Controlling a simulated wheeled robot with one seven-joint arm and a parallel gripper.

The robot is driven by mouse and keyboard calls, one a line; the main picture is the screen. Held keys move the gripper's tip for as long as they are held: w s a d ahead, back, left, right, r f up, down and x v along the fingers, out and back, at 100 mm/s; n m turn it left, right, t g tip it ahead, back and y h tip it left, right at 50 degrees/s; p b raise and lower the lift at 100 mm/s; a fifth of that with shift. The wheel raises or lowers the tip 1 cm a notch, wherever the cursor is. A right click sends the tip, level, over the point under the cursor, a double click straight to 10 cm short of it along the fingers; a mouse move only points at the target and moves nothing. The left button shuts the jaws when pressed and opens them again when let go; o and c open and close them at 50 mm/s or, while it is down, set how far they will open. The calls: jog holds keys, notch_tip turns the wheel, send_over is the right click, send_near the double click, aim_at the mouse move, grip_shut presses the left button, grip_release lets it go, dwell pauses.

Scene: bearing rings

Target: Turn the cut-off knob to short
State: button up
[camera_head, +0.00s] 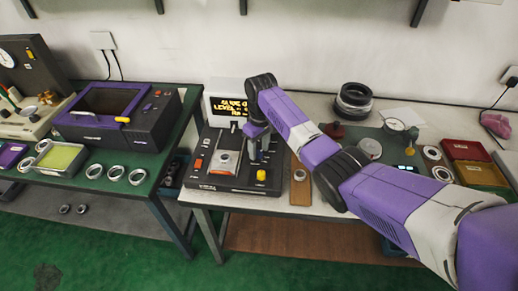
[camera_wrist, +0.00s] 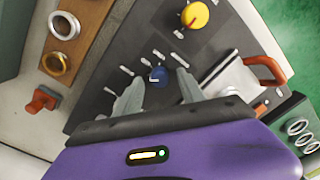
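A small blue knob (camera_wrist: 157,73) with a white mark sits on the dark control panel, with several white marks around it too small to read. My gripper (camera_wrist: 158,82) is above it, its two grey fingers apart, one on each side of the knob. I cannot tell whether they touch it. A larger yellow knob (camera_wrist: 195,14) sits beyond it on the same panel. In the head view my gripper (camera_head: 257,150) points down over the dark machine (camera_head: 215,182); the yellow knob (camera_head: 261,175) shows in front, and the blue knob is hidden. I cannot read which knob is the cut-off.
A wooden strip with rings (camera_wrist: 80,40) lies on the other side, near a small red object (camera_wrist: 42,98). A lit display (camera_head: 231,107) stands behind the machine. A purple-trimmed box (camera_head: 118,115) is on the left table.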

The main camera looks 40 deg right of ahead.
aim_at(260, 151)
notch_tip(260, 151, up, 8)
jog(key=shift+d+f+b, duration=0.1)
jog(key=shift+d+b, duration=0.05)
jog(key=shift+b, duration=0.25)
dwell(0.3)
dwell(0.4)
